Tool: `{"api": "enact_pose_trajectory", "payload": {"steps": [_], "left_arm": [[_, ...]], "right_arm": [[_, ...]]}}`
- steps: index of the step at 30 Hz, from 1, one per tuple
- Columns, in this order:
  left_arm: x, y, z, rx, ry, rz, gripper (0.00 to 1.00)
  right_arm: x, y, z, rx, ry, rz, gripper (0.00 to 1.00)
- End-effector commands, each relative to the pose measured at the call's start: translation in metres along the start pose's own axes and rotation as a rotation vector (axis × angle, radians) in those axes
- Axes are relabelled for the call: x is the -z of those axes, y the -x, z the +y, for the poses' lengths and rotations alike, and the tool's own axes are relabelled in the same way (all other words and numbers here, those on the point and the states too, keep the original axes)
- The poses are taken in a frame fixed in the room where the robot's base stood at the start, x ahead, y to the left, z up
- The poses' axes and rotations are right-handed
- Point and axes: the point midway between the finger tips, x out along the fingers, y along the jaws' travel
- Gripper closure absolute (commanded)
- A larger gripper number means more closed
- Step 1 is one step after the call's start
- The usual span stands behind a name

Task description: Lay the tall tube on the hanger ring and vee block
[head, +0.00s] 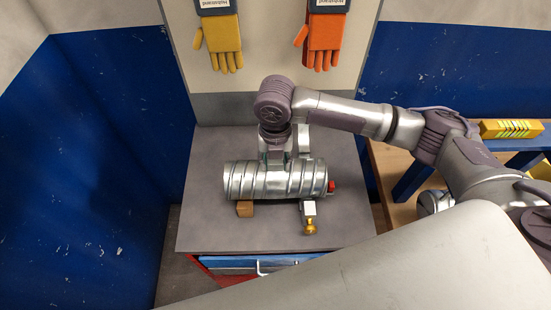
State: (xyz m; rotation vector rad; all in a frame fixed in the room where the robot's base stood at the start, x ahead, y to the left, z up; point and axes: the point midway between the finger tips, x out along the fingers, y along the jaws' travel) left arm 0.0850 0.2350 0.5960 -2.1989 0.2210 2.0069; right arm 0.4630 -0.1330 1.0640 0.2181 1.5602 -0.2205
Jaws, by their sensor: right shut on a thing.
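The silver spiral-ribbed tube (262,181) lies level, left to right, over the grey bench top in the head view. My right gripper (280,157) reaches down from above and is shut on the tube near its middle; its fingertips are partly hidden. A small tan wooden block (245,209), which looks like the vee block, shows under the tube's left part. A metal bracket with a brass knob (309,226) shows below the right part and looks like the hanger ring's stand. Whether the tube touches either support I cannot tell. My left gripper is out of view.
The grey bench top (210,225) is clear around the tube. A red knob (332,187) shows at the tube's right end. A blue drawer (235,262) is below. Yellow (222,42) and orange (325,42) gloves hang behind. A wooden bench (388,175) stands right.

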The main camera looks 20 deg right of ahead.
Motion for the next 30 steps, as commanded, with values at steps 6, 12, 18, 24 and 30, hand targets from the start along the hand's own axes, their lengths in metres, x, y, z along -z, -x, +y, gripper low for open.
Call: {"api": "enact_pose_trajectory", "payload": {"steps": [6,12,18,24,30], "left_arm": [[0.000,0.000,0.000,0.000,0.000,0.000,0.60],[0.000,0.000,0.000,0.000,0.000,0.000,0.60],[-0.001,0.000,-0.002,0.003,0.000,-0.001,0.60],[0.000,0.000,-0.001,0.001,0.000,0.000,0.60],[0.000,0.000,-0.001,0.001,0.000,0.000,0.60]], "right_arm": [[0.000,0.000,0.000,-0.001,0.000,-0.001,0.29],[0.000,0.000,0.000,-0.001,0.000,0.000,0.28],[0.000,0.004,0.000,0.000,0.000,0.000,0.28],[-0.001,0.038,0.001,-0.003,0.001,-0.004,0.28],[-0.001,0.081,0.001,-0.003,0.002,-0.005,0.28]]}}
